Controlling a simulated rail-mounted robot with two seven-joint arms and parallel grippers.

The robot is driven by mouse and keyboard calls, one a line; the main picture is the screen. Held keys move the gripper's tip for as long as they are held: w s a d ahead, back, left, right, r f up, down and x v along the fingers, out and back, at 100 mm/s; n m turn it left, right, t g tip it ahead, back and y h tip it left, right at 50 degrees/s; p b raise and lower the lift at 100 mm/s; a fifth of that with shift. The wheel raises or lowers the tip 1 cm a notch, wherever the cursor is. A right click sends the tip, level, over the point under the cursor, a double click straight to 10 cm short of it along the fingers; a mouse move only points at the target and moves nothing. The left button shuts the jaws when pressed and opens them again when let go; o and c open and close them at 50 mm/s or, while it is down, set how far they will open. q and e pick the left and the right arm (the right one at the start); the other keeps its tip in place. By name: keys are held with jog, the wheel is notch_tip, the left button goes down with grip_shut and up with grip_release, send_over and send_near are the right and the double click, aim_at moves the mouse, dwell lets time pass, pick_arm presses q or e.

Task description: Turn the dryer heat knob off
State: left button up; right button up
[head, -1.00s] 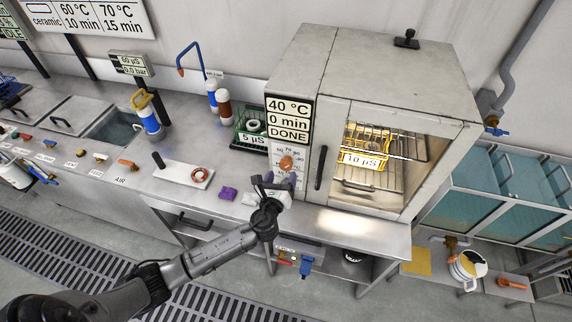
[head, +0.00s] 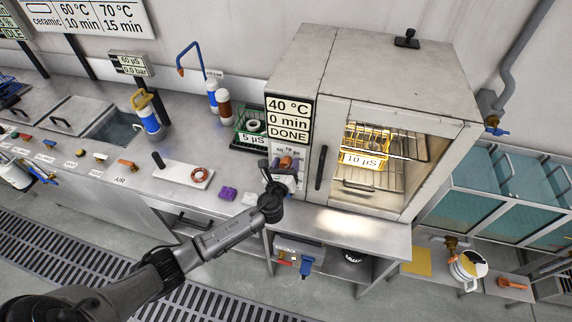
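The dryer (head: 375,55) is a pale metal cabinet on the right of the bench. Its display (head: 289,119) reads 40 °C, 0 min, DONE. The orange heat knob (head: 286,162) sits on a dial panel below the display, and the dial's lower part is hidden by my gripper. My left gripper (head: 281,171) is right at the knob, in front of the panel. Its fingers are small and partly hidden here, so I cannot tell whether they are open, shut or touching the knob. My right gripper is not in view.
A yellow basket labelled 10 µS (head: 362,160) is inside the lit dryer. A green basket labelled 5 µS (head: 250,126) stands left of the display. The dryer handle (head: 321,167) is right of the knob.

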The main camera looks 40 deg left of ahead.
pick_arm(q)
jog(key=c, duration=0.7)
jog(key=shift+o, duration=0.2)
